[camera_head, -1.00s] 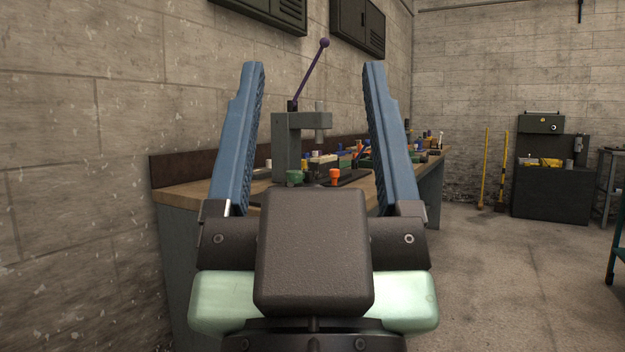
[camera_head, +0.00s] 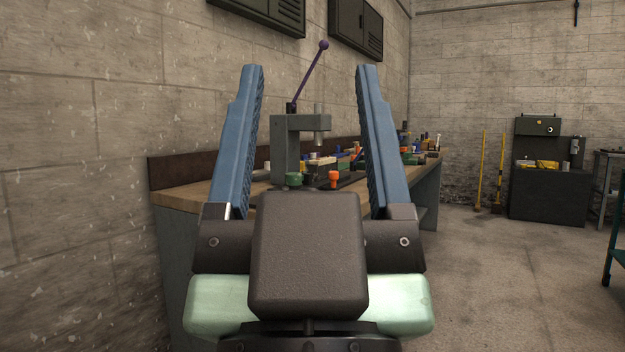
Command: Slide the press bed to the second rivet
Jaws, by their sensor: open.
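The press (camera_head: 284,150) stands on the wooden workbench (camera_head: 191,196), straight beyond my gripper. It has a grey C-shaped frame, a light ram (camera_head: 318,119) and a purple lever (camera_head: 308,75) with a ball end tilted up to the right. A dark flat bed (camera_head: 350,179) shows low at the press, partly hidden by my gripper. A green knob (camera_head: 294,180) and an orange knob (camera_head: 333,179) stand near its front. My gripper (camera_head: 309,72) is open and empty, its two blue fingers framing the press from well in front. I cannot make out the rivets.
Several small coloured items crowd the bench behind the press. The wall is close on the left, with dark cabinets (camera_head: 356,25) above. A dark cabinet (camera_head: 549,195) and yellow-handled tools (camera_head: 480,170) stand at the far right. The floor (camera_head: 490,270) on the right is clear.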

